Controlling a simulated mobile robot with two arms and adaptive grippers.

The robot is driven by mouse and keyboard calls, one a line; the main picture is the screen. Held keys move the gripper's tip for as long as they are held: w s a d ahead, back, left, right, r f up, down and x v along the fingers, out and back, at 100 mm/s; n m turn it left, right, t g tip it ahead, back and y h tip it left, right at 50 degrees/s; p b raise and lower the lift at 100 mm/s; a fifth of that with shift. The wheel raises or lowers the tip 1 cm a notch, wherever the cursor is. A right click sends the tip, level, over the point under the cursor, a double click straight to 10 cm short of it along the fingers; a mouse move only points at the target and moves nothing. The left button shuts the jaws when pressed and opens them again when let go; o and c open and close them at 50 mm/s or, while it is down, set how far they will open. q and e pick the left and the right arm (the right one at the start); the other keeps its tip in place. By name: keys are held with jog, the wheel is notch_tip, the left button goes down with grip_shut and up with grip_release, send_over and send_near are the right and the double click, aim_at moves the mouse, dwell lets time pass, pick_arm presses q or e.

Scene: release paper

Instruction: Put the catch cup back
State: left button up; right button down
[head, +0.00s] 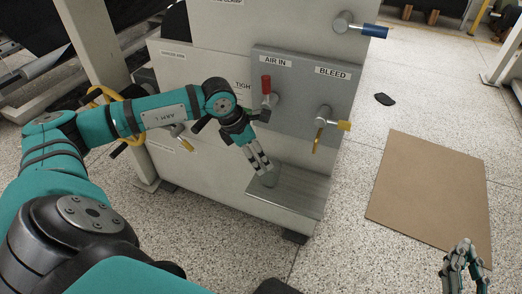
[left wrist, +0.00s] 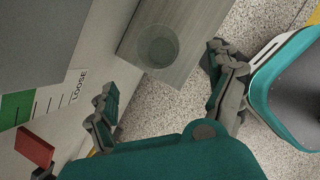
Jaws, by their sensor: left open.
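The catch cup (left wrist: 157,45) is a clear, round cup on a grey metal shelf (left wrist: 188,15) in the left wrist view. In the head view the cup (head: 271,179) shows faintly on the shelf (head: 298,196), partly hidden by my left fingers. My left gripper (head: 262,168) points down at the cup from above. In the left wrist view its fingers (left wrist: 165,95) are spread wide with nothing between them, and the cup lies beyond the gap. My right gripper (head: 464,246) is at the lower right over the floor, with no object visible in it; its opening is unclear.
Above the shelf, a grey panel carries a red-handled AIR IN valve (head: 266,86) and a yellow-handled BLEED valve (head: 326,124). A blue-handled valve (head: 370,31) sticks out higher up. A brown board (head: 430,190) and a small black item (head: 385,99) lie on the speckled floor.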

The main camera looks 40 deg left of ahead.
pick_arm(q)
jog(key=s+d+h, duration=0.2)
jog(key=d+h, duration=0.2)
jog(key=d, duration=0.6)
jog(key=s+d+h, duration=0.2)
jog(key=d+h, duration=0.2)
jog(key=d, duration=0.5)
jog(key=s+d+r+n+t+h, duration=0.2)
jog(key=d+r+n+t+h, duration=0.15)
jog(key=d+r+n, duration=0.35)
jog(key=s+d+r+n+t+h, duration=0.1)
jog(key=d+r+n+t+h, duration=0.35)
jog(key=r, duration=0.45)
jog(key=w+a+n+t+y, duration=0.2)
jog(key=a+n+t+y, duration=0.5)
jog(key=n, duration=1.1)
notch_tip(320, 180, down, 7)
jog(key=a+n+y, duration=0.2)
jog(key=n+y, duration=0.5)
jog(key=n, duration=0.3)
jog(key=shift+s+a+r+g, duration=0.15)
jog(key=shift+s+a+g, duration=0.15)
jog(key=shift+s+g, duration=0.1)
